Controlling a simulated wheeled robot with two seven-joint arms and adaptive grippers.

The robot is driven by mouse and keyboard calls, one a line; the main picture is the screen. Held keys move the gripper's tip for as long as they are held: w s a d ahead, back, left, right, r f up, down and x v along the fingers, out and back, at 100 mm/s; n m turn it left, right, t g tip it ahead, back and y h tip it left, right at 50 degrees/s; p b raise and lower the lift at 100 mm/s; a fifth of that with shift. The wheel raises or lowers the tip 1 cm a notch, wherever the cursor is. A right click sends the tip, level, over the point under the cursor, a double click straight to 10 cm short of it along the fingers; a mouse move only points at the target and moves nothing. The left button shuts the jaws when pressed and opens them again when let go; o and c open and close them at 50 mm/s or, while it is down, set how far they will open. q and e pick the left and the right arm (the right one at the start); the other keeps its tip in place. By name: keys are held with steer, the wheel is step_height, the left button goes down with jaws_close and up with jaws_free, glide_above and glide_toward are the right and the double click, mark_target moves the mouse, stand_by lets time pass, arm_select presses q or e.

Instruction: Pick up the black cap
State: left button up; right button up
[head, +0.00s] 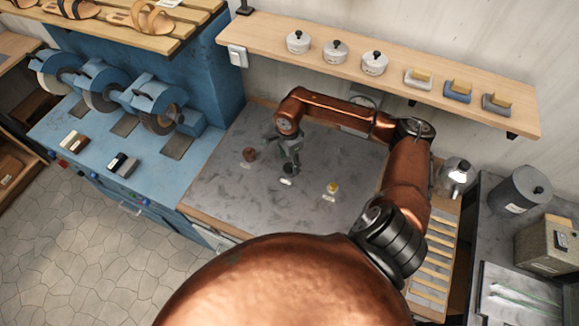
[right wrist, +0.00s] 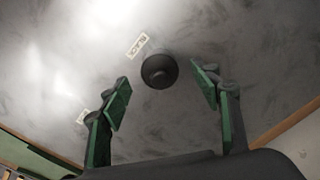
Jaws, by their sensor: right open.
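The black cap (head: 287,169) stands on the grey worktop, just under my right gripper (head: 290,155) in the head view. In the right wrist view the black cap (right wrist: 158,71) is a dark round shape just beyond the fingertips, about midway between them. My right gripper (right wrist: 163,84) is open, with its green-padded fingers spread wide and nothing between them. The gripper partly covers the cap in the head view. My left gripper is not in view.
A label reading BLACK (right wrist: 138,45) lies beside the cap. A brown cap (head: 249,154) stands to its left and a yellow cap (head: 333,187) to its right. Blue grinding machines (head: 150,97) are at the left. A wooden shelf (head: 400,68) with white pots runs behind.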

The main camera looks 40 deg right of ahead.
mark_target(289, 165)
step_height(289, 165, down, 4)
steer(key=shift+f+p, duration=0.15)
steer(key=shift+p, duration=0.45)
steer(key=shift+d+f, duration=0.1)
steer(key=shift+f, duration=0.1)
steer(key=c, duration=0.6)
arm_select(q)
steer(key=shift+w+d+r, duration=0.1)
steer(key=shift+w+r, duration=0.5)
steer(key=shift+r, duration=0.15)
arm_select(e)
steer(key=c, duration=0.5)
